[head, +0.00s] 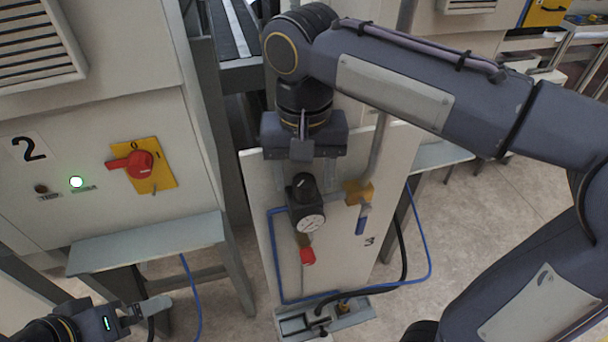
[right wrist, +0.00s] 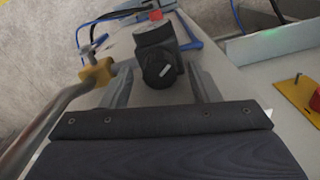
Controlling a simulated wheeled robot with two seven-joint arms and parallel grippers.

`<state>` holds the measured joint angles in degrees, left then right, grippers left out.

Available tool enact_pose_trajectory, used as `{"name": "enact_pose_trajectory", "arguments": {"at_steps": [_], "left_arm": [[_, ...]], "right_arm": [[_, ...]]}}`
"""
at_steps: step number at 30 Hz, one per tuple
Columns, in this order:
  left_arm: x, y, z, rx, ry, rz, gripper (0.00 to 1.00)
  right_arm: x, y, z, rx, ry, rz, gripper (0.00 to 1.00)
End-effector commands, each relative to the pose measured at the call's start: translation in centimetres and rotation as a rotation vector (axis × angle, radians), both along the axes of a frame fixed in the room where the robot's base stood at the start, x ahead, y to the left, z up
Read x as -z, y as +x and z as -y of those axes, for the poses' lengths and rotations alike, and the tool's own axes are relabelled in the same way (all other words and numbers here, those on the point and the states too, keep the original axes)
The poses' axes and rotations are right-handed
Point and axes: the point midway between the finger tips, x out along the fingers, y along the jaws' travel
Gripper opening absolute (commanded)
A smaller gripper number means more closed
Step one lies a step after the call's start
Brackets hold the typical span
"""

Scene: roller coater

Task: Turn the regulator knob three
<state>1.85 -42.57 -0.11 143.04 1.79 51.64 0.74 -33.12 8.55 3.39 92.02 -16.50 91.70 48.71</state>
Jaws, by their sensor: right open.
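The regulator (head: 306,210) is a black unit with a round white gauge, mounted on a white panel (head: 262,200) marked 3. Its knob (head: 303,184) is black and ribbed, with a pale mark on its top, which shows in the right wrist view (right wrist: 160,72). My right gripper (head: 306,172) is just above the knob. In the right wrist view its two fingers (right wrist: 161,86) are apart, one on each side of the knob, with gaps; no contact shows. My left gripper (head: 145,310) is at the lower left, far from the panel; its jaw opening is unclear.
A brass valve (head: 357,192) with a blue handle (head: 361,226) sits right of the regulator. A red fitting (head: 307,256) hangs below it. Blue hose (head: 275,265) runs around the panel. A cabinet marked 2 with a red switch (head: 140,164) stands at left, above a grey ledge (head: 150,240).

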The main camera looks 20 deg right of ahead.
Motion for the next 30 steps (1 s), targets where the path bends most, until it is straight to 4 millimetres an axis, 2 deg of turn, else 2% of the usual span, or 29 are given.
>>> {"name": "enact_pose_trajectory", "arguments": {"at_steps": [4,12,22,30], "left_arm": [[-0.05,0.0,0.0,0.0,0.0,0.0,1.0],[-0.04,0.0,0.0,0.0,0.0,0.0,1.0],[-0.04,0.0,0.0,0.0,0.0,0.0,1.0],[-0.59,0.0,0.0,0.0,0.0,0.0,1.0]], "right_arm": [[1.0,0.0,0.03,0.001,0.001,0.0,0.55],[1.17,0.0,0.03,0.001,0.001,0.0,0.55],[1.15,0.01,0.02,0.0,0.001,0.0,0.12],[1.07,-0.01,0.07,-0.119,0.0,-0.001,0.11]]}}
